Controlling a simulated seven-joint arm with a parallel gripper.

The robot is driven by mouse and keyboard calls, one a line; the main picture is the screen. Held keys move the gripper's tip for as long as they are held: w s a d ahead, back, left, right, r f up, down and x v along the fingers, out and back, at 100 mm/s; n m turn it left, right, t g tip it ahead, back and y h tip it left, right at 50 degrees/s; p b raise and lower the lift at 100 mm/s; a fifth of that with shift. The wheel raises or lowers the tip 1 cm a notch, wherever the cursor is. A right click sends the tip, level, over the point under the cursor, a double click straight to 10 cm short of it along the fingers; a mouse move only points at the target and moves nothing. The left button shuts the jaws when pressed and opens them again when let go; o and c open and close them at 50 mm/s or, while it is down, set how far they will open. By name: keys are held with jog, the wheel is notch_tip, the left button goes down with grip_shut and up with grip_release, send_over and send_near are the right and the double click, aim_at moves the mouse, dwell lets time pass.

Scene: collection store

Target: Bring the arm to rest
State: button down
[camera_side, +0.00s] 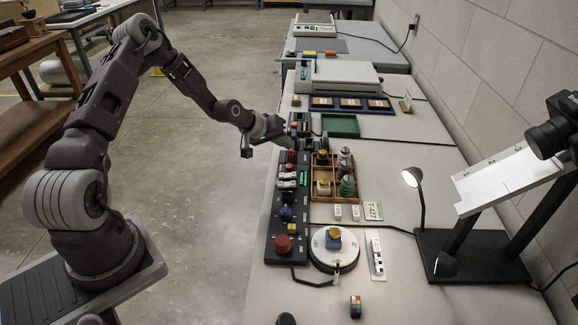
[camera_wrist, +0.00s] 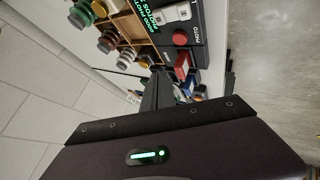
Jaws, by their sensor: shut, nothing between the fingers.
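My gripper (camera_side: 288,141) is at the end of my arm, reaching over the left edge of the bench near the far end of the black control panel (camera_side: 270,238). Its fingers are shut and empty. In the wrist view the closed fingers (camera_wrist: 157,88) point toward the panel (camera_wrist: 202,62), which has a red button (camera_wrist: 180,38) and a green-lit display. I cannot tell the exact gap between fingertips and panel. My arm is bent, with its elbow raised above the floor left of the bench.
A white turntable (camera_side: 317,256) bears a blue and yellow object. The floor (camera_side: 205,160) left of the bench is clear.

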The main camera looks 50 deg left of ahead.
dwell(0.3)
jog(key=s+d+r+m+g+y, duration=0.1)
jog(key=s+d+r+m, duration=0.1)
jog(key=s+d+r, duration=0.35)
jog(key=s+d+r+m+g, duration=0.1)
jog(key=s+d+r+m, duration=0.1)
jog(key=r, duration=0.6)
jog(key=s+d+r+m+g+y, duration=0.1)
jog(key=s+d+r+m, duration=0.1)
jog(key=s+d+r, duration=0.5)
jog(key=s+r, duration=0.1)
jog(key=s, duration=0.5)
jog(key=s+d+r+m+h, duration=0.1)
jog(key=s+d+r, duration=0.1)
jog(key=s, duration=0.7)
jog(key=s+d+r+m, duration=0.1)
jog(key=s+d+r, duration=0.2)
jog(key=s, duration=0.5)
jog(key=shift+s+d+r+g+h, duration=0.15)
jog(key=shift+d+r+g+h, duration=0.1)
jog(key=shift+r+g+h, duration=0.05)
